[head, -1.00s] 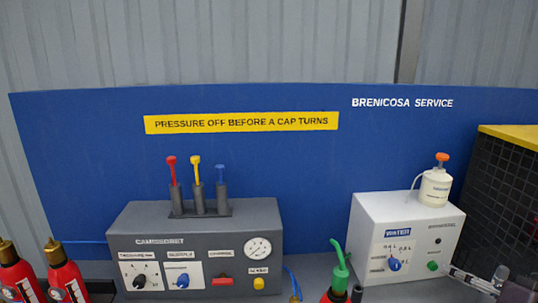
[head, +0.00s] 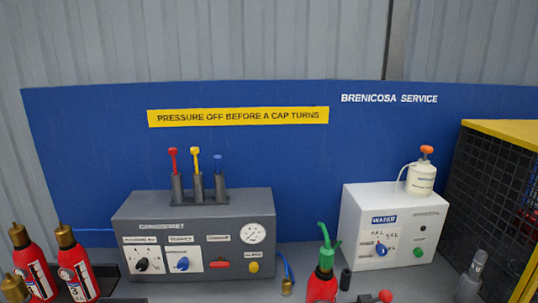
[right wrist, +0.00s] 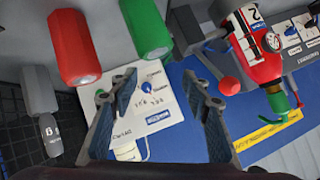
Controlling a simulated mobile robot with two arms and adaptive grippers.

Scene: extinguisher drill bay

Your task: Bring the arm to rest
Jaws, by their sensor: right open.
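My right gripper (right wrist: 158,82) is open in the right wrist view. Nothing is between its two fingers. The white WATER box (right wrist: 160,108) shows beyond and between them, tilted in the picture. In the head view that box (head: 390,225) stands at the right, in front of the blue board. A red ball (right wrist: 229,86) appears just right of the right finger in the wrist view; I cannot tell the distance between them. The head view shows neither gripper clearly, and my left gripper is not in view.
A red extinguisher with a green nozzle (head: 322,275) stands front centre, left of the WATER box. Red extinguishers (head: 78,265) stand at the left, beside the grey control box (head: 195,235). A black mesh cage (head: 490,190) bounds the right. Red (right wrist: 75,48) and green (right wrist: 147,25) cylinders show in the wrist view.

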